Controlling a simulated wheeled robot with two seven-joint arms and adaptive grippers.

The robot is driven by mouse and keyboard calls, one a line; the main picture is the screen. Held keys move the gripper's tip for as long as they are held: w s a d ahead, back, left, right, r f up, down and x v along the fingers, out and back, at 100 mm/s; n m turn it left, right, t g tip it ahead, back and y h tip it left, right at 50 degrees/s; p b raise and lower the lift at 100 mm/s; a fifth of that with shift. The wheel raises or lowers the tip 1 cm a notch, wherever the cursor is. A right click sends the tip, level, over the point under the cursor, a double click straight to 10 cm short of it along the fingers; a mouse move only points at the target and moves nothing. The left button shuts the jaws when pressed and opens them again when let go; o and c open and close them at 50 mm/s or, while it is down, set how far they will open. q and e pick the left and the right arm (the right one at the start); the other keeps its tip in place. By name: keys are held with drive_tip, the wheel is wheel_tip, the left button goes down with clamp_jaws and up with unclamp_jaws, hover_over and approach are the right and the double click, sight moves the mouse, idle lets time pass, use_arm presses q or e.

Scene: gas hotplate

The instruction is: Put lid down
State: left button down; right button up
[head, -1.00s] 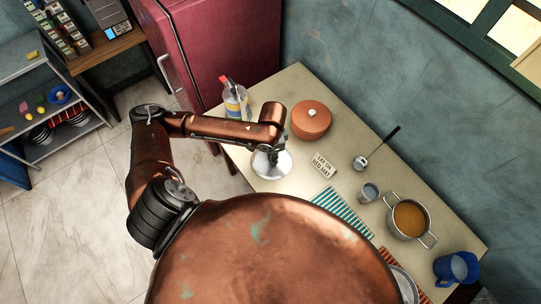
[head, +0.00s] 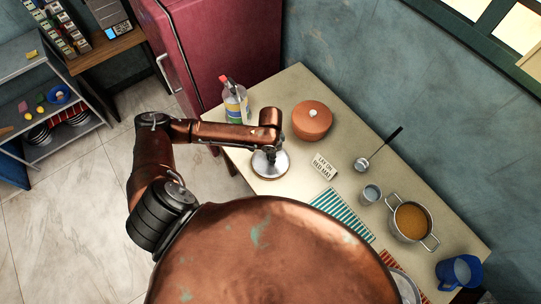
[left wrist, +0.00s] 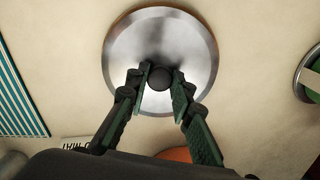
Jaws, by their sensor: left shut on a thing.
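The lid (head: 262,170) is a round silvery disc with a pale rim and a dark knob. It is level over the bare left part of the table, left of the striped mats; I cannot tell whether it touches the top. My left gripper (head: 271,156) reaches down to it from above. In the left wrist view the lid (left wrist: 190,40) fills the upper middle, and my left gripper's fingers (left wrist: 160,80) are shut on its knob. A small sign (head: 324,166) seems to read "LAY ON RED MAT". The red striped mat (head: 389,258) is mostly hidden. My right gripper is not in view.
An orange-brown lidded pot (head: 311,122) and a bottle (head: 235,103) stand behind the lid. To the right are a teal striped mat (head: 342,213), a metal cup (head: 371,193), a ladle (head: 362,164), a soup pot (head: 410,221) and a blue jug (head: 459,271).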

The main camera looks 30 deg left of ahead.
use_arm(q)
drive_tip(key=shift+f, duration=0.1)
drive_tip(key=c, duration=1.7)
unclamp_jaws()
wheel_tip(320, 180, up, 12)
drive_tip(key=shift+r+p, duration=0.15)
drive_tip(key=shift+p, duration=0.7)
